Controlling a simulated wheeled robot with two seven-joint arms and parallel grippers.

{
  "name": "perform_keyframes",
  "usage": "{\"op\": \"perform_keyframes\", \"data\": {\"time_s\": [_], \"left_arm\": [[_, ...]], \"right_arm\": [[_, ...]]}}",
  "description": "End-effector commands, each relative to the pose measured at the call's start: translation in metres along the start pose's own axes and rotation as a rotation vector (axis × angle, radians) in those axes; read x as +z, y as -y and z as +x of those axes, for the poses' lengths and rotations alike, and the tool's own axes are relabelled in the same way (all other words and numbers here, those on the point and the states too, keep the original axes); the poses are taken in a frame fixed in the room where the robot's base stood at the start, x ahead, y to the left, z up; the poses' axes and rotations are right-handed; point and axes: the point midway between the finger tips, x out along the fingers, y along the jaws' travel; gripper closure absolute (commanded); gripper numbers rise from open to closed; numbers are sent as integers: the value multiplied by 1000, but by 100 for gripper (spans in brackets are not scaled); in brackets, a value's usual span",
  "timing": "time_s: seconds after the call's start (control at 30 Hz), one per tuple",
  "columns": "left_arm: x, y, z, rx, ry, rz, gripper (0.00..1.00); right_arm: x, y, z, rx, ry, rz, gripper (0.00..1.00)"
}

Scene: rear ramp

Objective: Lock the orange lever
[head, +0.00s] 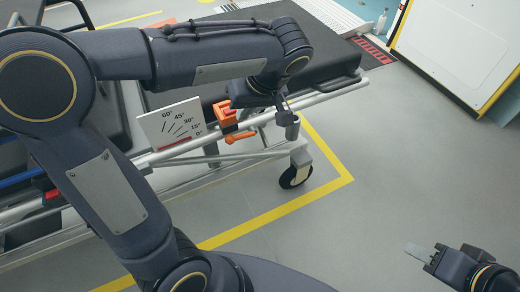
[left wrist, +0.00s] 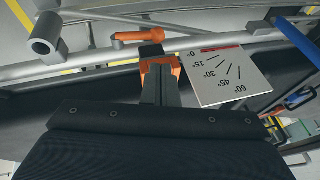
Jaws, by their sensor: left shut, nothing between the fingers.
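The orange lever (head: 241,137) shows below an orange bracket with a red part (head: 226,113) on the stretcher's side rail, its handle lying roughly along the rail. In the left wrist view the lever (left wrist: 138,37) lies beyond the orange bracket (left wrist: 163,65).
A white angle plate (head: 172,124) marked 0° to 60° stands beside the bracket; it also shows in the left wrist view (left wrist: 228,75). The stretcher has silver rails and a black wheel (head: 295,176). A white cabinet (head: 455,40) stands at upper right. Grey floor is clear right of the stretcher.

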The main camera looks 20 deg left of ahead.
Motion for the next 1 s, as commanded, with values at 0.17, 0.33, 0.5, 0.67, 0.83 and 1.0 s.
{"op": "perform_keyframes", "data": {"time_s": [0.17, 0.33, 0.5, 0.67, 0.83, 1.0], "left_arm": [[0, -11, 7, -23, -28, -33, 100], [-1, -11, 6, -23, -29, -35, 100], [-1, -10, 8, -23, -28, -35, 100], [0, -10, 25, -24, -27, -35, 100], [0, -10, 58, -25, -25, -36, 100], [-1, -9, 86, -25, -25, -35, 100]], "right_arm": [[4, -4, 9, 0, 0, 0, 62], [4, -4, 8, 0, 0, 0, 62], [4, -4, 8, 0, 0, 0, 62], [8, -7, 15, 0, 0, 0, 62], [13, -12, 26, 0, 0, 0, 62], [18, -16, 36, 0, 0, 0, 62]]}}
